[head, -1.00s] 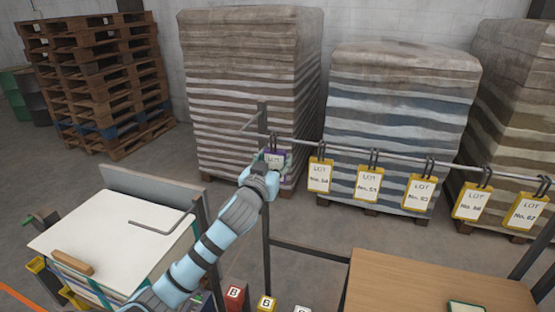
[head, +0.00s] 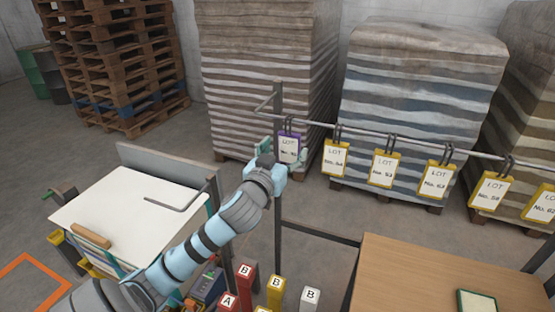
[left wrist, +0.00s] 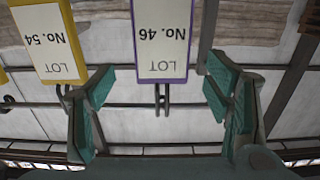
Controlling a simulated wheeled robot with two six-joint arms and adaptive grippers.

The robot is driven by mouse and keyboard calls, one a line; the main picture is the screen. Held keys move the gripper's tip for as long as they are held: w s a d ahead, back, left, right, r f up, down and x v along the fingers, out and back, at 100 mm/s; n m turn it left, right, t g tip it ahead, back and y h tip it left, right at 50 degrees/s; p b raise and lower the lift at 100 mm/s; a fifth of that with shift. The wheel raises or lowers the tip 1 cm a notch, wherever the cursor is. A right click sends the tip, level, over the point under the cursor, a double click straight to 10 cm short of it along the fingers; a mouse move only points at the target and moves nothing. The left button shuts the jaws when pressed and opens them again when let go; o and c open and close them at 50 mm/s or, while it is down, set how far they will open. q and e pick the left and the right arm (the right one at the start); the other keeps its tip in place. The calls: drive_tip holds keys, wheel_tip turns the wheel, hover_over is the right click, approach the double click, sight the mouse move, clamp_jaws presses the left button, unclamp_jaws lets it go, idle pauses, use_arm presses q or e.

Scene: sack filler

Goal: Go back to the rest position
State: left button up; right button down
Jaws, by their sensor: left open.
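My left gripper (head: 283,157) is at the left end of the tag rail, close to a purple-framed lot tag (head: 289,147). In the left wrist view that tag (left wrist: 161,35) reads No. 46 and hangs upside down in the picture, between and beyond the open teal fingers (left wrist: 163,105). The fingers are apart and hold nothing. The tag hangs by its dark hooks on the rail. A yellow tag, No. 54 (left wrist: 42,40), hangs beside it; it also shows in the head view (head: 336,158). My right gripper is in neither view.
Several more yellow tags (head: 384,168) hang along the rail to the right. A wooden table (head: 430,275) stands at lower right. A white-topped stand (head: 130,210) with a bent rod is at left. Red, yellow and white posts (head: 275,290) stand below the arm. Wrapped pallets (head: 415,100) fill the back.

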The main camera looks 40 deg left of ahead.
use_arm(q)
drive_tip(key=v, duration=0.7)
drive_tip(key=s+d+f+m+g+h, duration=0.15)
drive_tip(key=s+f+g, duration=0.3)
drive_tip(key=f, duration=0.45)
drive_tip(key=s+d+f+g, duration=0.25)
drive_tip(key=s+f, duration=0.25)
drive_tip(key=f, duration=0.5)
drive_tip(key=s+d+f+m+g+h, duration=0.2)
drive_tip(key=s+d+f+g, duration=0.1)
drive_tip(key=s+d+f, duration=0.3)
drive_tip(key=s+d+f+m+g+h, duration=0.1)
drive_tip(key=s+d+f+g+h, duration=0.2)
drive_tip(key=s+f, duration=0.45)
wheel_tip(320, 180, down, 20)
drive_tip(key=s+a+g+y+b, duration=0.1)
drive_tip(key=s+g+y+b, duration=0.1)
drive_tip(key=s, duration=0.1)
drive_tip(key=s+a+f+b, duration=0.1)
drive_tip(key=s+f+b, duration=0.1)
drive_tip(key=s+f, duration=1.1)
drive_tip(key=shift+s+f+g, duration=0.2)
drive_tip(key=shift+f+g, duration=0.05)
drive_tip(key=shift+g, duration=0.05)
